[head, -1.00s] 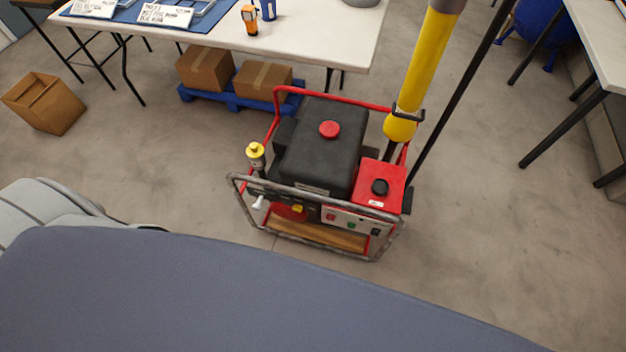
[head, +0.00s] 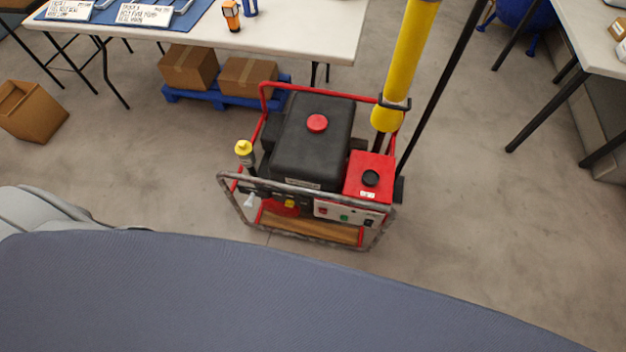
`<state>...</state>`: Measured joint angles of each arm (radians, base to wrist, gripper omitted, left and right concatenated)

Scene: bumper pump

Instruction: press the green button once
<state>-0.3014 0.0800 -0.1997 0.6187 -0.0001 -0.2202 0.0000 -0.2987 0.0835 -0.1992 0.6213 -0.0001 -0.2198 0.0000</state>
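The pump (head: 312,140) stands on the floor in a red and grey tube frame, near the middle of the head view. It has a black tank with a red cap and a red box with a black cap. On its near side is a light control panel (head: 333,211). The small green button (head: 344,217) sits on this panel, beside a red control (head: 323,210). Neither gripper shows. A grey part of my own body lies at the left edge and a large blue-grey surface of mine fills the bottom.
A white table (head: 300,30) stands behind the pump, with boxes (head: 248,76) on a blue pallet (head: 212,97) beneath. A yellow hose (head: 405,65) rises at the pump's right. A carton (head: 32,112) lies at left. Another table (head: 585,50) is at right. Floor (head: 480,220) right of the pump is clear.

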